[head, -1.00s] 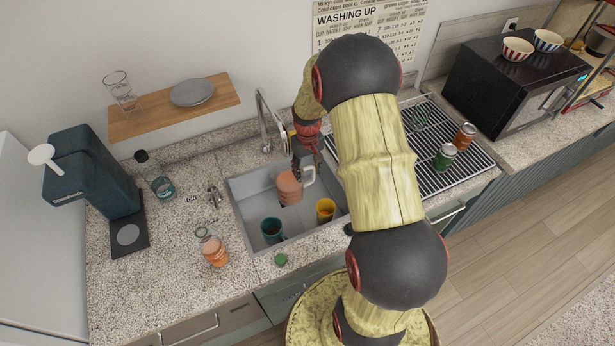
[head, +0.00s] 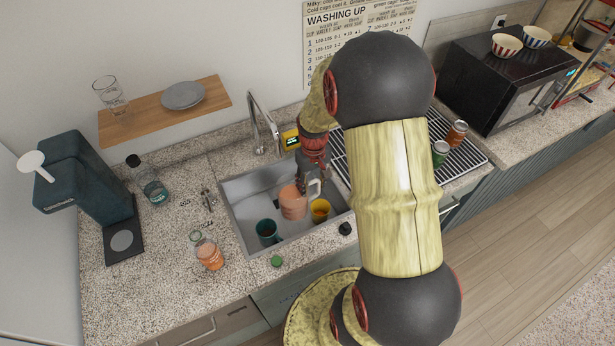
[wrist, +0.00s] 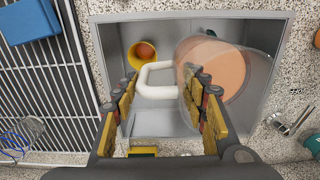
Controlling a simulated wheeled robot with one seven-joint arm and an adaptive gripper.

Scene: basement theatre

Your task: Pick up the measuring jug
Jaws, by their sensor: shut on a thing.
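The measuring jug (head: 292,204) is clear, with a white handle and orange contents. In the head view it shows over the sink, between a teal cup (head: 267,232) and a yellow cup (head: 320,210). My gripper (head: 311,184) is shut on its handle. In the wrist view the white handle (wrist: 146,78) passes between the fingers of my gripper (wrist: 163,92), and the jug's round body (wrist: 220,72) lies to the right. I cannot tell whether the jug's base touches the sink floor.
The grey sink (head: 236,190) surrounds the cups; the yellow cup (wrist: 116,52) holds something orange-brown. A tap (head: 262,122) stands behind. An orange-filled bottle (head: 209,255) stands on the left counter. A drying rack (head: 462,165) with jars lies right.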

